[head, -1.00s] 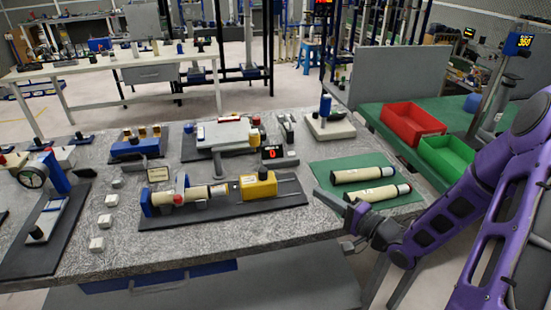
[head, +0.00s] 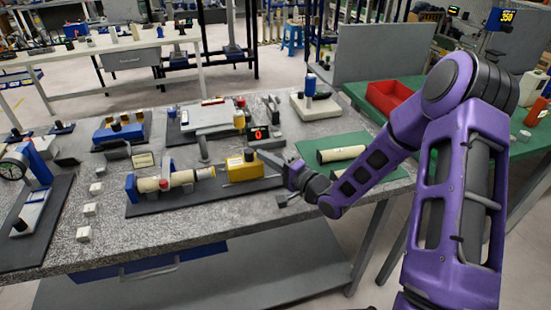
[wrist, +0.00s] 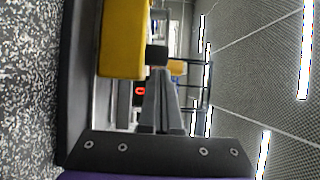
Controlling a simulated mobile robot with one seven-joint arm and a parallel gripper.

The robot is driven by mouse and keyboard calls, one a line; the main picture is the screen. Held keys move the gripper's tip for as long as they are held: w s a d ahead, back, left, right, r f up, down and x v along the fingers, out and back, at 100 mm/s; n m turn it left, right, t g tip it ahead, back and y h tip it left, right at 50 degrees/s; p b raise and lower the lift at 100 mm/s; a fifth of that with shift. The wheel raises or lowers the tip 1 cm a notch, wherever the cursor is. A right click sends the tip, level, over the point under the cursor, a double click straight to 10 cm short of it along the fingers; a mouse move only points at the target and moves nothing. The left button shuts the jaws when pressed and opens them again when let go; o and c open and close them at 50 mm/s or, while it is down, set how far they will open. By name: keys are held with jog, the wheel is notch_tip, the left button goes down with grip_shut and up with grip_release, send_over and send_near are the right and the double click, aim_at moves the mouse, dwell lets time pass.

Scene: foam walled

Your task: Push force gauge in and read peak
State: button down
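The yellow gauge block (head: 243,170) with a black knob on top sits on a dark rail base (head: 205,196). To its left, a cream cylinder (head: 180,180) lies in a blue holder (head: 131,188), its yellow tip pointing toward the block. A small display (head: 259,134) behind them shows a red 0.
Cream cylinders (head: 342,153) lie on a green mat (head: 312,148), partly hidden by my arm. A white-based device (head: 316,105) stands behind. A grey-topped device (head: 207,117) is behind the rail. Small white blocks (head: 90,209) and a dial stand (head: 38,170) are at left.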

jog(key=shift+a, duration=0.15)
jog(key=a, duration=0.2)
jog(key=s+a, duration=0.1)
jog(key=a, duration=0.1)
jog(key=shift+s+a, duration=0.2)
jog(key=shift+a, duration=0.1)
jog(key=shift+d, duration=0.2)
